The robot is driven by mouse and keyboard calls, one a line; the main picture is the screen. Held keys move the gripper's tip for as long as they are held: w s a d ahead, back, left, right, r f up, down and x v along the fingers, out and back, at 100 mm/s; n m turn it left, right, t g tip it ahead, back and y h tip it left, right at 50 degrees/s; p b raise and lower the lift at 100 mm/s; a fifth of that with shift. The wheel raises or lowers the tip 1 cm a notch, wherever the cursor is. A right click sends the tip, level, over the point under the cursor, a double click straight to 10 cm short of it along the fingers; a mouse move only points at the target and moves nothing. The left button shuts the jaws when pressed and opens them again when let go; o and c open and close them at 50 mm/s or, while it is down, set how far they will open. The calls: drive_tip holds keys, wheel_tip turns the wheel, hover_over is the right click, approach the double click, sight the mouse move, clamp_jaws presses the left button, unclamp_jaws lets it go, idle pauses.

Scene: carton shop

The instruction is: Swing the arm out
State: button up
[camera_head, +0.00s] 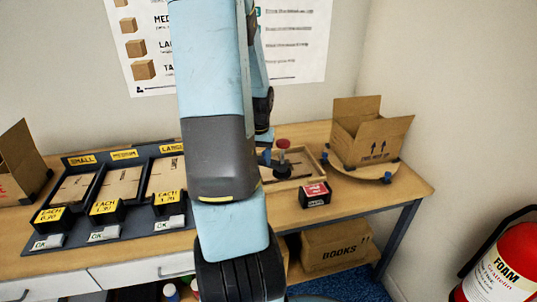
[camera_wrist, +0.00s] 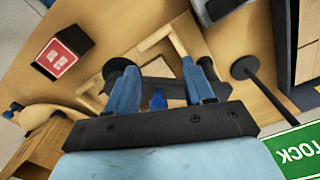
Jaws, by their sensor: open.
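My arm (camera_head: 215,110) rises through the middle of the head view and hides part of the bench behind it. My gripper (camera_head: 268,156) is partly hidden behind the arm and sits over the wooden tray (camera_head: 318,170) on the bench. In the wrist view my gripper (camera_wrist: 160,84) shows two blue fingers spread apart, with no object clearly held between them. The tray's wooden rim (camera_wrist: 150,40) lies beyond the fingers. A dark upright piece with a red knob (camera_head: 283,144) stands at the tray, close to the gripper; I cannot tell whether they touch.
A small black box with a red label (camera_head: 315,190) stands at the bench's front edge. An open carton (camera_head: 365,138) is on a round board at right. Priced carton bins (camera_head: 118,185) line the left. A red extinguisher (camera_head: 508,265) hangs lower right. Bare bench (camera_head: 408,185) is at the right end.

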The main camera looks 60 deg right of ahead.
wheel_tip(320, 180, up, 8)
drive_tip(key=shift+s, duration=0.2)
idle(0.4)
idle(0.4)
